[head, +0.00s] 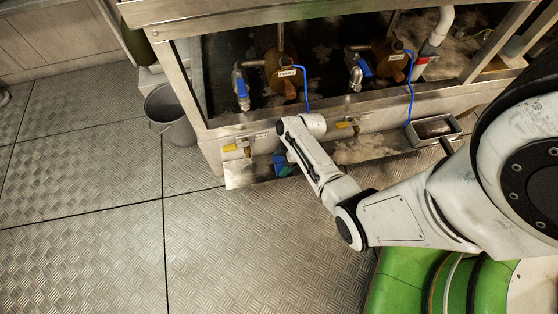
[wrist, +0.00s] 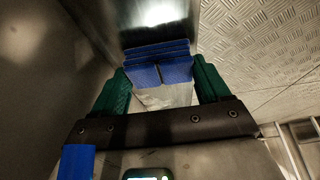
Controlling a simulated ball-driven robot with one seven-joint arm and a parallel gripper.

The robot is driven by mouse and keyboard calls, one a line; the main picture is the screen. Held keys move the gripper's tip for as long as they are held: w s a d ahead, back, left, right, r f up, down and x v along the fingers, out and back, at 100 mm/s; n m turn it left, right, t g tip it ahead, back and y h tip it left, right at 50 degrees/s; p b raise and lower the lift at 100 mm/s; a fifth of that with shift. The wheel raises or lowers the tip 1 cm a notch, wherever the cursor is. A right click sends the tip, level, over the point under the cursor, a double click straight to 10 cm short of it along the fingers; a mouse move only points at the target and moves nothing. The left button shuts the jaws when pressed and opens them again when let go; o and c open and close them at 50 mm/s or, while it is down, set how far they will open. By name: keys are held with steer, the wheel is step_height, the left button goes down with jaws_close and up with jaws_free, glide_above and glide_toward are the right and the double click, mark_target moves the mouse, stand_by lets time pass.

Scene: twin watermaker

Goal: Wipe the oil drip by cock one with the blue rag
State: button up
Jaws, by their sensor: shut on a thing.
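My gripper (wrist: 160,74) has green fingers on both sides of the folded blue rag (wrist: 158,62) in the wrist view and is shut on it. I cannot tell whether the rag touches the ledge. A yellow-handled cock (head: 231,148) sticks out left of my wrist, and another (head: 345,125) is to its right. Their labels are too small to read. I cannot make out the oil drip; my arm and the rag hide part of the ledge.
A grey bucket (head: 172,115) stands on the floor left of the machine. Blue-handled valves (head: 241,88) and blue hoses (head: 409,95) sit inside the frame above. A small metal tray (head: 436,127) is at the right. The plated floor (head: 100,210) at left is clear.

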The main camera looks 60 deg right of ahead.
steer(key=shift+s+d+f, duration=0.1)
steer(key=shift+s+d, duration=0.2)
steer(key=shift+s, duration=0.25)
steer(key=shift+s+d+f, duration=0.1)
steer(key=shift+s+d, duration=0.15)
steer(key=shift+s, duration=0.25)
steer(key=shift+s+r, duration=0.1)
steer(key=shift+w+a, duration=0.3)
steer(key=shift+w, duration=0.35)
steer(key=shift+w+a, duration=0.3)
steer(key=shift+w, duration=0.3)
steer(key=shift+w+a+r+p, duration=0.1)
steer(key=shift+w+a+p, duration=0.1)
steer(key=shift+w+a, duration=0.55)
steer(key=shift+w+a+r+p, duration=0.15)
steer(key=shift+w+a, duration=0.4)
steer(key=shift+w, duration=0.4)
steer(key=shift+f, duration=0.1)
step_height(320, 180, up, 6)
steer(key=p, duration=0.5)
steer(key=shift+p, duration=0.3)
